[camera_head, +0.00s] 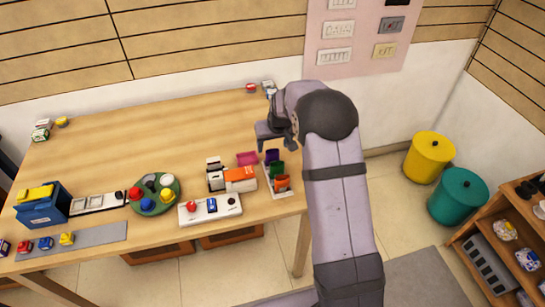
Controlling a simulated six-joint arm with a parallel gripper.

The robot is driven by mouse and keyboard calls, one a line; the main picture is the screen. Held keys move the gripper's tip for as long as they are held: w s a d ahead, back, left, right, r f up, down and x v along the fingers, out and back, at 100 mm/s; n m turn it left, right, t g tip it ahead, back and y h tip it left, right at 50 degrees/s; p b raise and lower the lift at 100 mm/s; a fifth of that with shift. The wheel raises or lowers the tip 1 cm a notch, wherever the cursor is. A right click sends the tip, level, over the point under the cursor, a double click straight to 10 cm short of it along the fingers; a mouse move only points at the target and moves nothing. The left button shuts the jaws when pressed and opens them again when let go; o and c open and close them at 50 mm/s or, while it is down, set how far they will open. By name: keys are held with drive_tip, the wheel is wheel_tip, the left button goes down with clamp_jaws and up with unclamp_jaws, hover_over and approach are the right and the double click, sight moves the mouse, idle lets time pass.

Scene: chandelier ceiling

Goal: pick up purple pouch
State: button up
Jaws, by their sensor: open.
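The purple pouch (272,156) stands at the back of a small white rack near the table's right edge. A green pouch (277,169) and an orange-red one (281,183) stand in front of it in the same rack. My gripper (276,141) is open and empty, just above and behind the purple pouch in the picture. I cannot tell how high it is above the pouch. My arm reaches in from the lower right and hides part of the table's right edge.
A pink tray (247,159) and white and orange boxes (240,179) are left of the rack. A white panel (210,208) and a green round tray (170,186) lie further left. The table's (150,125) back middle is clear.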

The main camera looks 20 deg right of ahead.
sight(273, 151)
drive_tip(key=shift+p+x, duration=0.85)
drive_tip(key=shift+x, duration=1.25)
drive_tip(key=shift+s+d, duration=0.1)
drive_tip(key=shift+s, duration=0.05)
drive_tip(key=c, duration=1.4)
wheel_tip(273, 151, up, 10)
drive_tip(key=b, duration=0.3)
drive_tip(key=a+f+p, duration=0.2)
drive_tip(key=a+p, duration=0.4)
drive_tip(key=a, duration=1.4)
drive_tip(key=shift+a+f, duration=0.2)
drive_tip(key=shift+a, duration=0.1)
